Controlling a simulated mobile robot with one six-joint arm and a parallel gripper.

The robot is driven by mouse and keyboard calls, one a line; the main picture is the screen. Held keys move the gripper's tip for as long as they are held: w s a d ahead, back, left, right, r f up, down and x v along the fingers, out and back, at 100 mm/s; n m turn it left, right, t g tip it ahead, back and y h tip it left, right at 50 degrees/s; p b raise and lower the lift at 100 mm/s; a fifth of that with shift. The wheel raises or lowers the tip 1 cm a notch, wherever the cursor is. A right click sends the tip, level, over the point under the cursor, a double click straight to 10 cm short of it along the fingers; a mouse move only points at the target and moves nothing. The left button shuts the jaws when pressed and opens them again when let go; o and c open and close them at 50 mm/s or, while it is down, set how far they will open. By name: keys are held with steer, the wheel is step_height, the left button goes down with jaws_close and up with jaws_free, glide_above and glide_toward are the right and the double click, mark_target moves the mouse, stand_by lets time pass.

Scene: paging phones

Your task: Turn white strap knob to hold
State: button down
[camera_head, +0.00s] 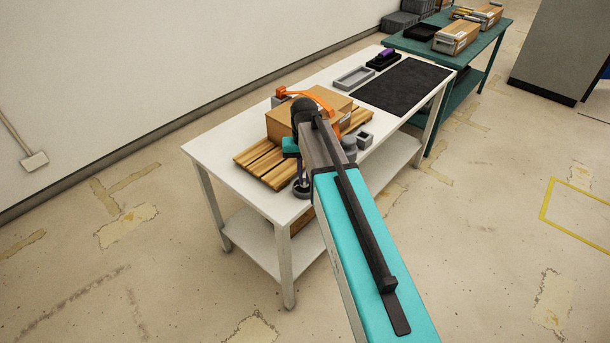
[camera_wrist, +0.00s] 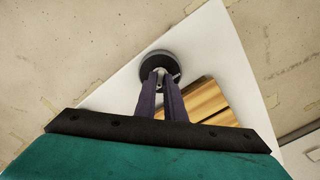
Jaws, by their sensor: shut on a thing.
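The strap knob is a small pale piece (camera_wrist: 161,71) at the centre of a dark round base (camera_wrist: 149,62) near the white table's corner. In the head view the round base (camera_head: 301,193) shows at the table's near corner, partly behind my arm. My gripper (camera_wrist: 162,79) points down at the base from above, its two dark fingers shut on the knob. The fingers cover part of the knob, so its markings and which setting it points to cannot be read.
A wooden pallet (camera_head: 263,166) with a cardboard box (camera_head: 283,121) and an orange strap (camera_head: 318,98) stands beside the knob on the white table (camera_head: 222,148). A grey tray (camera_head: 354,77) and a black mat (camera_head: 404,86) lie farther back. My arm hides part of the pallet.

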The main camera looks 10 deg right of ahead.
mark_target(304, 180)
steer(key=shift+w+r, duration=0.1)
steer(key=shift+w, duration=0.1)
steer(key=c, duration=1.8)
jaws_free()
steer(key=shift+s, duration=0.1)
steer(key=shift+c, duration=0.2)
step_height(304, 180, up, 14)
steer(key=b, duration=0.2)
steer(key=shift+b, duration=0.4)
steer(key=shift+f, duration=0.25)
